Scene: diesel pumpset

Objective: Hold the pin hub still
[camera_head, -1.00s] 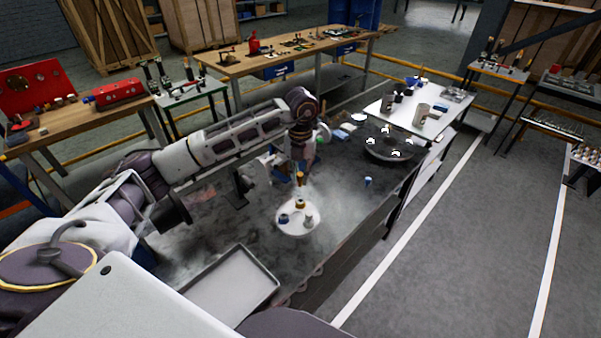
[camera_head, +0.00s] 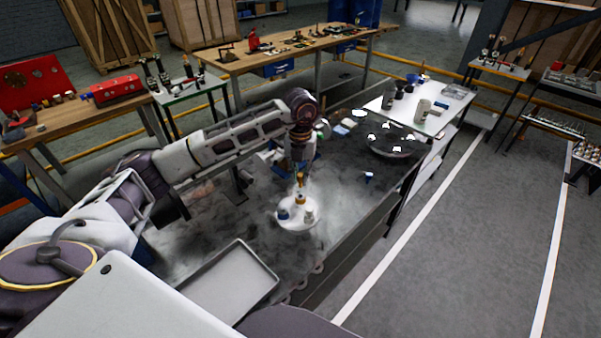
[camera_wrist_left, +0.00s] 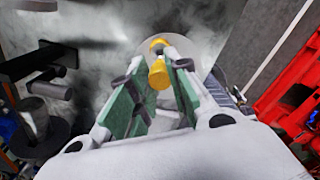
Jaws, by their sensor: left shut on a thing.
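My left gripper (camera_head: 300,168) points down over a round white plate (camera_head: 284,226) on the dark bench. In the left wrist view its green-padded fingers (camera_wrist_left: 160,85) are closed around a yellow-orange piece (camera_wrist_left: 158,73), which looks to be the pin hub. In the head view this piece (camera_head: 300,181) shows just below the fingers. A blue-topped part (camera_head: 283,214) and a pale part (camera_head: 309,214) stand on the plate, with a small orange-and-white part (camera_head: 300,198) behind them. I cannot tell whether the held piece touches that part. My right gripper is not in view.
An empty grey tray (camera_head: 262,290) lies at the bench's near edge. A red framework (camera_wrist_left: 290,105) shows in the left wrist view.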

